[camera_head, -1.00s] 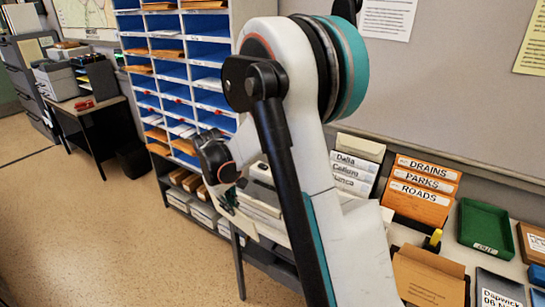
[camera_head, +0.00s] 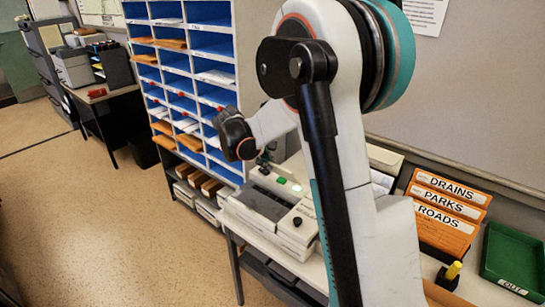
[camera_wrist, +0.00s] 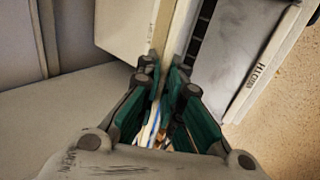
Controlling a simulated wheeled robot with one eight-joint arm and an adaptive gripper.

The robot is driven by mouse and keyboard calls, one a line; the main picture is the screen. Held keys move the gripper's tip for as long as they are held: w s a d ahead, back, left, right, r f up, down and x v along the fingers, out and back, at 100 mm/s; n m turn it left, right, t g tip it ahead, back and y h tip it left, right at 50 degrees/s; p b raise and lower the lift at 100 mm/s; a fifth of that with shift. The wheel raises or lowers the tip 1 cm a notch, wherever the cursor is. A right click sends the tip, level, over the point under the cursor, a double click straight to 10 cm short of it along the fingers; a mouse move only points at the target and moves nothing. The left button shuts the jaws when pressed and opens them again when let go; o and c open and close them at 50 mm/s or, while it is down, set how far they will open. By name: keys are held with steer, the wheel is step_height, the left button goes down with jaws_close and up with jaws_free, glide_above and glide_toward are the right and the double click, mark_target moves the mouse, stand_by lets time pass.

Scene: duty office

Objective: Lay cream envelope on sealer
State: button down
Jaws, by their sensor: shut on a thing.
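The sealer (camera_head: 297,237) is a white machine with a dark top plate and a green button, on the bench left of my arm. In the wrist view its pale body and dark plate (camera_wrist: 235,45) lie to the right of my fingers. My gripper (camera_head: 265,158) is over the sealer's far end in the head view. In the wrist view my gripper (camera_wrist: 160,75) has its teal fingers closed together. A flat cream panel, seemingly the cream envelope (camera_wrist: 128,25), reaches out from the fingertips beside the sealer. I cannot tell whether they touch. My arm hides much of this in the head view.
A blue pigeonhole rack (camera_head: 190,70) with mail stands behind the sealer. Orange folders (camera_head: 445,210) and a green tray (camera_head: 512,262) are on the bench to the right. A side table (camera_head: 100,92) stands far left. Open floor lies at left.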

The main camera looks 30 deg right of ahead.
steer(key=shift+f+b, duration=3.35)
steer(key=shift+f, duration=1.75)
steer(key=c, duration=1.7)
jaws_free()
steer(key=shift+a, duration=0.1)
steer(key=v, duration=1.2)
